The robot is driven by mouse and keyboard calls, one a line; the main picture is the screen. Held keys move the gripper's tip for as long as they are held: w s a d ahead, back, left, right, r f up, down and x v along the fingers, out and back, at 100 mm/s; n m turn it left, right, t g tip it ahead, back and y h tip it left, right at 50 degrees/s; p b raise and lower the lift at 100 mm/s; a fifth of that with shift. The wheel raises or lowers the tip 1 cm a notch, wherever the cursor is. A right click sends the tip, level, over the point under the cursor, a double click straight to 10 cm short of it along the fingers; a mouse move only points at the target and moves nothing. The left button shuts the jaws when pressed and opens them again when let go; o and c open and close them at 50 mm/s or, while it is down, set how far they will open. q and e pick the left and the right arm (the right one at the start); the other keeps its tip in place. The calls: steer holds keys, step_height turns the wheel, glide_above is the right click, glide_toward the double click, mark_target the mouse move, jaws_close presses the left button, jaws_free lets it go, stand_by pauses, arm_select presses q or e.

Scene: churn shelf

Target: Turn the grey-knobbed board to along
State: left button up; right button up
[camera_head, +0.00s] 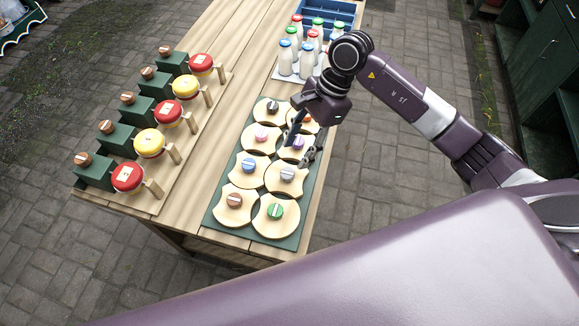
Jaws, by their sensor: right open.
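The grey-knobbed board (290,188) is a pale wooden piece with scooped sides, in the right column of a dark green tray (306,205). Its grey knob (287,174) has a light stripe across the top. My right gripper (297,152) is open and empty, fingers pointing down. In the picture it lies just beyond the grey knob, partly in front of the purple-knobbed board (298,143). Its height above the boards is hard to tell. My left gripper is not in view.
Similar boards with blue (249,165), pink, black, orange, brown and green (275,211) knobs crowd the tray. Milk bottles (285,57) and a blue crate (327,14) stand behind. A rack with red and yellow discs (150,142) fills the table's left. Bare wood separates rack and tray.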

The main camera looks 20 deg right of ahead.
mark_target(288, 172)
steer(key=p+x, duration=0.2)
steer(key=x, duration=0.4)
steer(key=shift+s+f+p, duration=0.1)
steer(key=shift+f+p, duration=0.15)
steer(key=shift+p, duration=0.15)
steer(key=shift+a+f, duration=0.1)
steer(key=shift+f, duration=0.55)
steer(key=c, duration=1.2)
steer(key=shift+o, duration=0.2)
